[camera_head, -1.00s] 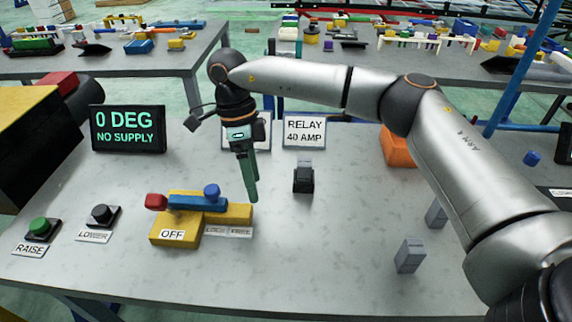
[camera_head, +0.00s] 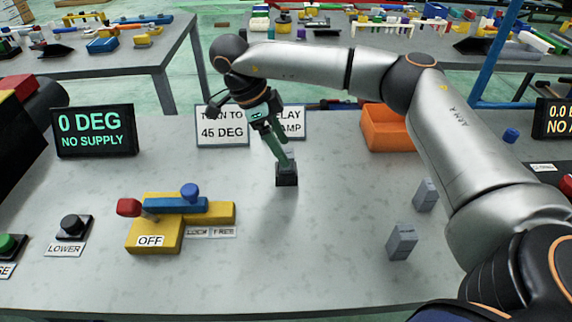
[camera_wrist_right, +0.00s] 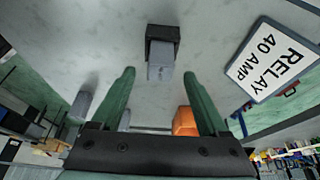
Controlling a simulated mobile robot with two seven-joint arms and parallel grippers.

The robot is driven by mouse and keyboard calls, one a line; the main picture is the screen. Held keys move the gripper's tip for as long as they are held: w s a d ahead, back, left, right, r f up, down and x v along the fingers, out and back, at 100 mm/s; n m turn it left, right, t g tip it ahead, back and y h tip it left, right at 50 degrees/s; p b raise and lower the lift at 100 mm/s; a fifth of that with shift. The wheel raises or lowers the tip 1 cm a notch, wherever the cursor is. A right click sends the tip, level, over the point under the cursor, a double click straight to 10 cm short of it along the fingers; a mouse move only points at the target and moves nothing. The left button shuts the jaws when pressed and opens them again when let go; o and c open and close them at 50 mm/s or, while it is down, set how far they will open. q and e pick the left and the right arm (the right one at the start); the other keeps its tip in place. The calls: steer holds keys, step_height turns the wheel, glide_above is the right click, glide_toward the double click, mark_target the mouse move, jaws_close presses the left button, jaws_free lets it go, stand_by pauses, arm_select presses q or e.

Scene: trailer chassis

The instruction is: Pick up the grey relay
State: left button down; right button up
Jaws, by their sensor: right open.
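A grey block (camera_head: 288,161), which looks like a relay, stands in a small black socket (camera_head: 287,180) in the middle of the table. In the right wrist view the grey block (camera_wrist_right: 160,66) shows ahead of the fingers, with the black socket (camera_wrist_right: 163,33) behind it. My right gripper (camera_head: 282,150) is open, its green fingers pointing down at the block and partly covering it in the head view. Two other grey blocks (camera_head: 402,241) (camera_head: 425,195) stand to the right. My left gripper is not in view.
A "RELAY 40 AMP" sign (camera_head: 293,127) stands behind the socket, partly hidden. An orange bin (camera_head: 388,130) is at the back right. A yellow switch block (camera_head: 155,235) marked OFF, buttons and a "0 DEG NO SUPPLY" display (camera_head: 93,131) are at left. The front middle is clear.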

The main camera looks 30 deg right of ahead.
steer(key=x, duration=0.3)
steer(key=shift+f, duration=0.4)
jaws_close()
stand_by(0.3)
